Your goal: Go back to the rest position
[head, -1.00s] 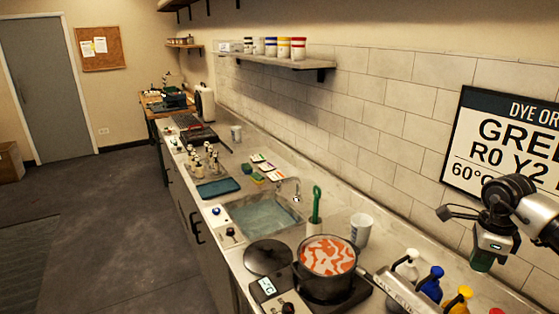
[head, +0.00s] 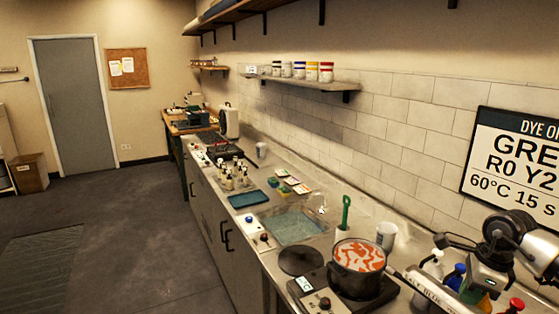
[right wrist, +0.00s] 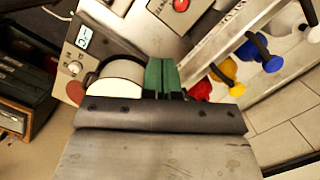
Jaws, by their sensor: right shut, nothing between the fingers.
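My right gripper (head: 474,294) is at the lower right of the head view, over the row of squeeze bottles at the counter's near end. In the right wrist view its green fingers (right wrist: 162,76) are together, with nothing between them. The bottles with blue (right wrist: 259,52), yellow (right wrist: 222,72) and red (right wrist: 201,90) caps show to the right of the fingers there. In the head view the gripper partly hides the bottles. My left gripper is in neither view.
A dark pot (head: 359,267) with orange-and-white contents stands on a hot plate, near a white cup (head: 387,234). A sink (head: 293,226) and blue tray (head: 248,199) lie farther along. A sign (head: 515,165) hangs behind my right arm. The floor (head: 130,235) at left is open.

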